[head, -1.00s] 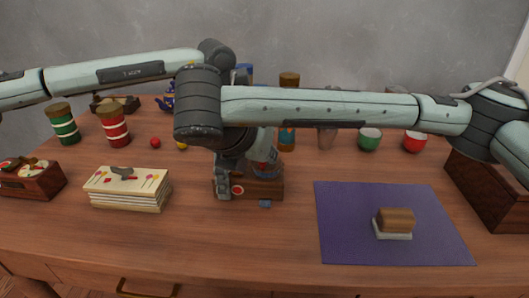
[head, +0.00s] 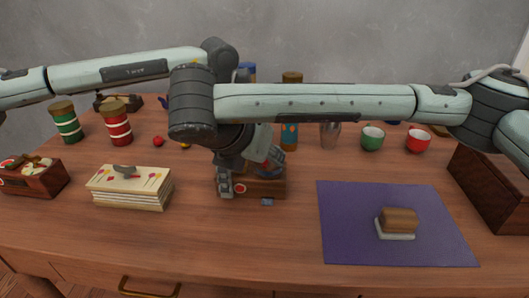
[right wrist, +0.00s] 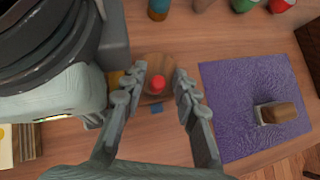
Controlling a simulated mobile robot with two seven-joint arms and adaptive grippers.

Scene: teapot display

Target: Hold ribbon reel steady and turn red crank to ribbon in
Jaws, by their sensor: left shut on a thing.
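The wooden ribbon reel (head: 270,187) stands on the table left of the purple mat, with a short blue ribbon end (head: 267,202) at its front. My left gripper (head: 226,182) is shut on the reel's left side; the arms above partly hide it. In the right wrist view, the round wooden reel top (right wrist: 158,68) carries the red crank knob (right wrist: 157,84). My right gripper (right wrist: 160,98) is open, with one finger on each side of the knob and visible gaps. The blue ribbon end also shows there (right wrist: 156,108).
A purple mat (head: 345,230) with a brown-topped block (head: 397,219) lies to the right. A stack of cards (head: 130,188) and a wooden box (head: 35,182) stand left. Striped canisters (head: 116,124) and green (head: 371,138) and red cups (head: 417,140) stand behind.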

